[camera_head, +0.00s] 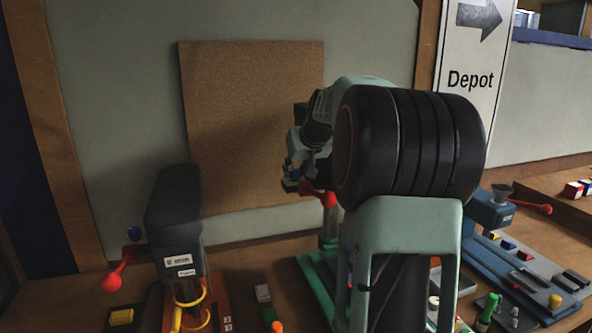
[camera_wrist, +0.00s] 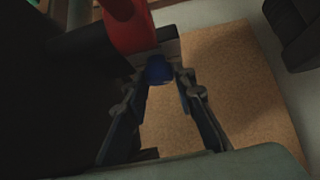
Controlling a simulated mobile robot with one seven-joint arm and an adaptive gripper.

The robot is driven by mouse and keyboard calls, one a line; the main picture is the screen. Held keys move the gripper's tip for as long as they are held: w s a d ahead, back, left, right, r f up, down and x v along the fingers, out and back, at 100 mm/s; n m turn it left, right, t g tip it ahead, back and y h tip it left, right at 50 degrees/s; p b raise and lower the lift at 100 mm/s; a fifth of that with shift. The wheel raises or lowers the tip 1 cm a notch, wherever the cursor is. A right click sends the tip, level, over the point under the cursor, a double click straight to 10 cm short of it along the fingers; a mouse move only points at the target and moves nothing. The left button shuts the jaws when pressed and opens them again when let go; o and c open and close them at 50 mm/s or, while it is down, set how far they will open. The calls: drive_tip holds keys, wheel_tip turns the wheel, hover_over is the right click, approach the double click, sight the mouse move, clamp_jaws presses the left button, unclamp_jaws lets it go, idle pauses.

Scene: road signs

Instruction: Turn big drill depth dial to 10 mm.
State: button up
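A blue dial (camera_wrist: 158,70) sits in front of a pale grey surface in the wrist view, with a red handle (camera_wrist: 128,25) just above it. My gripper (camera_wrist: 164,82) has one finger on each side of the dial, with what looks like a narrow gap; contact is hard to judge. In the head view my gripper (camera_head: 293,178) is in front of the cork board, beside a red handle part (camera_head: 318,196). My arm hides most of the drill there; its green base (camera_head: 318,285) shows below. The dial's scale and setting cannot be read.
A dark drill (camera_head: 175,225) with labels, a red handle and a blue knob stands at left. A blue machine (camera_head: 491,208) stands at right beside small coloured parts. A cork board (camera_head: 250,120) is behind.

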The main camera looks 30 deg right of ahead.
clamp_jaws()
